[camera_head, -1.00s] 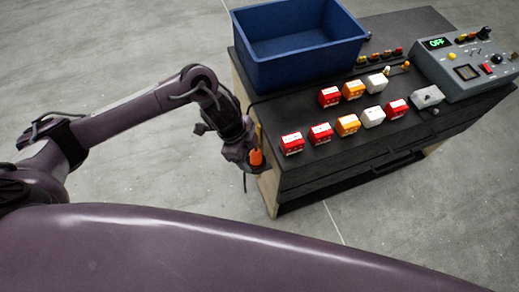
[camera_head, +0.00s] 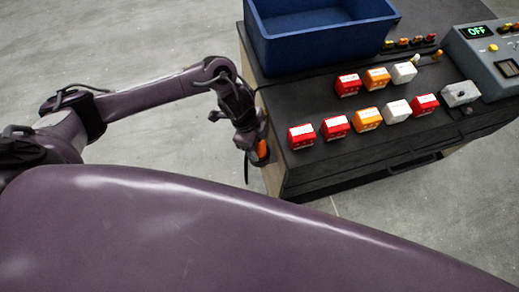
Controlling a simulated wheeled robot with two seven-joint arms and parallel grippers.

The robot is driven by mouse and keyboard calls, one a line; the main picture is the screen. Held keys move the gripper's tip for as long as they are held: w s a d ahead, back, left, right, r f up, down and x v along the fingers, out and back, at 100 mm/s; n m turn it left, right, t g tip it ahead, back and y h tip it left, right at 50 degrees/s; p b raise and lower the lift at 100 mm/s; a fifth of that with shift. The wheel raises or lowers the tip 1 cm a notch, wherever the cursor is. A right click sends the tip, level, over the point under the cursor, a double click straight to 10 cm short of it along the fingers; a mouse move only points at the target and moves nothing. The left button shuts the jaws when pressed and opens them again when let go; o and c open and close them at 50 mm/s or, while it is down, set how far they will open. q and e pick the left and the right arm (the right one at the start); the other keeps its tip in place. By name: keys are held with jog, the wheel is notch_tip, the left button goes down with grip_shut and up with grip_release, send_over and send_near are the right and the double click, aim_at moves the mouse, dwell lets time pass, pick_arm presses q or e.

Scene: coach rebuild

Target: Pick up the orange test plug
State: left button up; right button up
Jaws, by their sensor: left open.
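My left gripper (camera_head: 254,146) is open, low beside the front left corner of the dark bench. An orange piece (camera_head: 262,150) shows at its jaws; I cannot tell whether it is part of the gripper or a plug beside it. A small orange upright piece (camera_head: 437,56) stands on the bench near the grey panel and could be a plug; it is too small to tell. Two orange labelled blocks, one in the back row (camera_head: 376,79) and one in the front row (camera_head: 368,119), sit on the bench top. My right gripper is out of view.
A blue bin (camera_head: 322,48) stands at the back left of the bench (camera_head: 283,101). Red blocks (camera_head: 301,136) and white blocks (camera_head: 397,111) share the rows. A grey panel (camera_head: 488,68) reading OFF stands at right. The floor left of the bench is clear.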

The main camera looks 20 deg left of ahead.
pick_arm(q)
jog(key=x, duration=0.3)
jog(key=shift+f, duration=0.4)
jog(key=shift+d+r, duration=0.1)
jog(key=c, duration=1.2)
